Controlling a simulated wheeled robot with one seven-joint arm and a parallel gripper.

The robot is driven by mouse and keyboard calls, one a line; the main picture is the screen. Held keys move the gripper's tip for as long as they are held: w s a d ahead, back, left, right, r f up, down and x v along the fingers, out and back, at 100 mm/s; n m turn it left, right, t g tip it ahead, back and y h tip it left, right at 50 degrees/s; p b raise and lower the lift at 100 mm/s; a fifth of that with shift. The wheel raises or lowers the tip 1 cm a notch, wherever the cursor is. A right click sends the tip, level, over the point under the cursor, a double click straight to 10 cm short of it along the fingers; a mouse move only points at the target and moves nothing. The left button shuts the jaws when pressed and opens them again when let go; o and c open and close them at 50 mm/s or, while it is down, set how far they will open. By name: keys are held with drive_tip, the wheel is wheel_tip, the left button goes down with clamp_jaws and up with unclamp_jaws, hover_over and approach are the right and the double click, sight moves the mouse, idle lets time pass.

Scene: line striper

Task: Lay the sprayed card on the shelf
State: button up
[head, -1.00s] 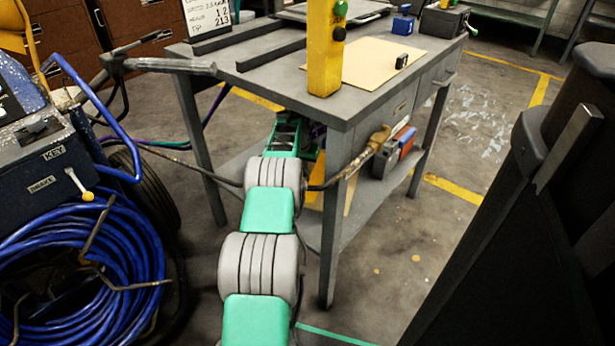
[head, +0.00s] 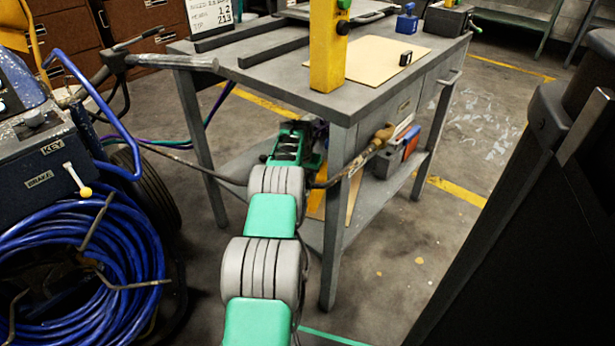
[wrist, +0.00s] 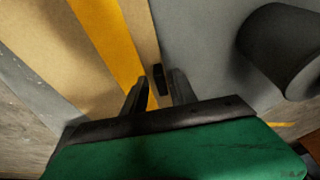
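The sprayed card is tan with a yellow stripe (wrist: 105,35). It lies on the grey lower shelf (head: 375,207) of the workbench, and part of it shows in the head view (head: 317,207), behind the front leg. My gripper (wrist: 160,86) is over the card's edge in the wrist view, its two dark fingers apart. A small black tab (wrist: 160,77) shows in the gap between the fingertips, with no clear contact on either side. In the head view my arm reaches under the bench top, which hides the fingers.
A plain tan card (head: 365,60) with a black tab lies on the bench top (head: 270,75). A yellow post (head: 326,50) stands at its front edge. A dark grey cylinder (wrist: 282,48) is close right of my gripper. A striper with blue hose (head: 90,260) stands left.

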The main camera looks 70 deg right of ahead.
drive_tip(key=shift+r, duration=0.1)
drive_tip(key=p+v, duration=0.4)
drive_tip(key=v, duration=0.4)
drive_tip(key=w+a+r+n+y, duration=0.1)
drive_tip(key=w+a+r+n, duration=0.2)
drive_tip(key=w+a, duration=0.9)
drive_tip(key=w+a+r+n+y, duration=0.1)
drive_tip(key=w+a+n, duration=0.15)
drive_tip(key=a, duration=0.65)
drive_tip(key=w+a+r+n+y, duration=0.15)
drive_tip(key=w+a, duration=0.25)
drive_tip(key=a, duration=0.6)
drive_tip(key=s+a+r+n, duration=0.2)
drive_tip(key=a+n, duration=0.1)
drive_tip(key=a, duration=0.9)
drive_tip(key=s+a+r+n+t, duration=0.1)
drive_tip(key=a+n, duration=0.3)
drive_tip(key=a, duration=0.9)
drive_tip(key=s+a+r+n+t, duration=0.1)
drive_tip(key=s+a+r+n, duration=0.1)
drive_tip(key=a, duration=1)
drive_tip(key=shift+s+a+r+n, duration=0.25)
drive_tip(key=shift+s+r+n, duration=0.15)
drive_tip(key=shift+r+n, duration=0.55)
drive_tip(key=shift+f, duration=0.15)
